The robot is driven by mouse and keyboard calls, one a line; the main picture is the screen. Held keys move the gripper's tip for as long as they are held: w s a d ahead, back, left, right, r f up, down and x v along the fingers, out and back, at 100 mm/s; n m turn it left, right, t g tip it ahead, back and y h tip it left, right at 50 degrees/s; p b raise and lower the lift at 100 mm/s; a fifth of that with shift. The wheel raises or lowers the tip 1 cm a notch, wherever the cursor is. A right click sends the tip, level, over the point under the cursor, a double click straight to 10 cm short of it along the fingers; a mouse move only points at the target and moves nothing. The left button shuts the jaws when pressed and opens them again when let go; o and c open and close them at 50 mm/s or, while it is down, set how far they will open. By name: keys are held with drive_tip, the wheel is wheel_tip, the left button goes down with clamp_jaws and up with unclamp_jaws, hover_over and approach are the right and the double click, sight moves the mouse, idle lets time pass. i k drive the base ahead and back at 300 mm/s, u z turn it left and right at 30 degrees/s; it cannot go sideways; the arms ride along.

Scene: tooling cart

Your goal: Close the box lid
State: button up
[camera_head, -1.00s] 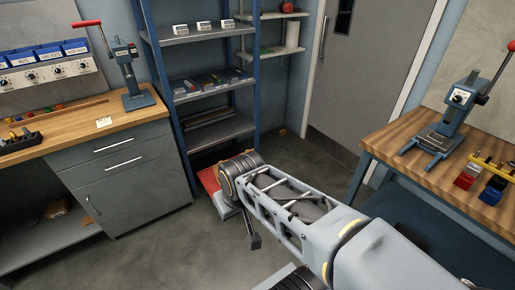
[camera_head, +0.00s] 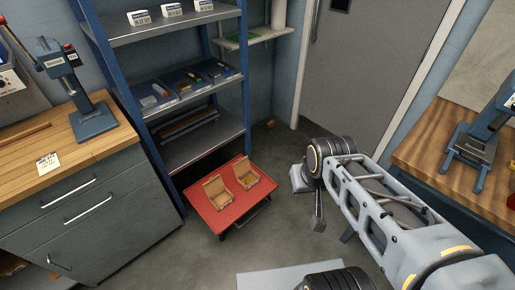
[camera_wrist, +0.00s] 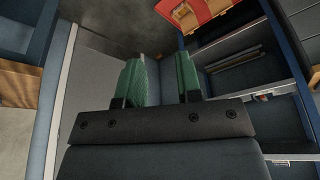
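Two small brown cardboard boxes stand side by side on a red cart top (camera_head: 205,211) in the head view. The left box (camera_head: 219,200) and the right box (camera_head: 248,182) both appear to have their lids raised at the back. In the wrist view, part of a brown box (camera_wrist: 183,13) shows on the red top at the upper edge. My gripper (camera_wrist: 161,70) has two green-padded fingers, spread apart with nothing between them. It is away from the boxes. In the head view my arm is to the right of the cart, and the fingers are not clear there.
A blue-framed shelf (camera_head: 206,149) stands just behind the cart. A workbench with grey drawers (camera_head: 82,205) is at the left, and a wooden table (camera_head: 440,139) with a press is at the right. Grey floor (camera_head: 285,215) is free between cart and arm.

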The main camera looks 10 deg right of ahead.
sight(242, 165)
drive_tip(key=u, duration=0.1)
drive_tip(key=i, duration=1.1)
drive_tip(key=u, duration=0.35)
